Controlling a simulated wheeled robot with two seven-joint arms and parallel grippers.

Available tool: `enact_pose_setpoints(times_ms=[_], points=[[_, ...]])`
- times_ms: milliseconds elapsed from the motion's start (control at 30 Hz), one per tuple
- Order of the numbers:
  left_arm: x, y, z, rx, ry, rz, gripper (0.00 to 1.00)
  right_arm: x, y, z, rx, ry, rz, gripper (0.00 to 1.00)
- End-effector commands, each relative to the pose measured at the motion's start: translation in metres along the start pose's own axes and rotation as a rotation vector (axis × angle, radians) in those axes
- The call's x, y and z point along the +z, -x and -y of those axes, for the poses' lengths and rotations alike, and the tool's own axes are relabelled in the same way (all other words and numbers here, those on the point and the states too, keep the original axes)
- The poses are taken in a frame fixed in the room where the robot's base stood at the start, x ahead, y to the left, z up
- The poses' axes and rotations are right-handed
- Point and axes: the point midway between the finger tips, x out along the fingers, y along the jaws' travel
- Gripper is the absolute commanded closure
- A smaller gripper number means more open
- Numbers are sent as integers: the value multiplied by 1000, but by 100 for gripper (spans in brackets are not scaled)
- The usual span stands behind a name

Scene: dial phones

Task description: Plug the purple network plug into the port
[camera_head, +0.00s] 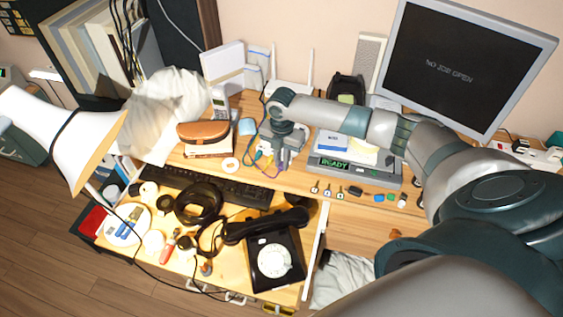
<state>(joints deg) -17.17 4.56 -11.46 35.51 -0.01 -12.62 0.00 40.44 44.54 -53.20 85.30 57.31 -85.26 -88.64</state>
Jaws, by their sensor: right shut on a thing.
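My right arm reaches in from the right, and its gripper (282,160) points down at the desk behind the open drawer. The gripper is shut, with a bit of purple (281,169) at its fingertips, which I take to be the purple network plug; the plug is mostly hidden by the fingers. A white router (287,89) with two upright antennas stands behind the gripper, by the wall. Small coloured plugs and cables (257,155) lie just left of the gripper. I cannot make out the port. My left gripper is not in view.
A brown case (204,132) and cordless phone (219,104) stand left of the gripper. A READY device (355,172), several keys and a monitor (455,68) are right. A lamp (70,130) is far left.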

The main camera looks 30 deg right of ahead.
Motion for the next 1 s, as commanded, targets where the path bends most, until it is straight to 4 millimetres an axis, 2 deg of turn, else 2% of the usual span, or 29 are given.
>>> enact_pose_setpoints(times_ms=[733, 767, 833, 1000], points=[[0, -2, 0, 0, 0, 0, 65, 10, 0, 0, 1, -1, 1, 99], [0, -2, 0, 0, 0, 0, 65, 10, 0, 0, 1, -1, 1, 82], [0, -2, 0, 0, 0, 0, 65, 10, 1, 0, 1, -1, 1, 65], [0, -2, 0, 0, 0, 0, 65, 9, 0, 0, 1, -1, 0, 65]])
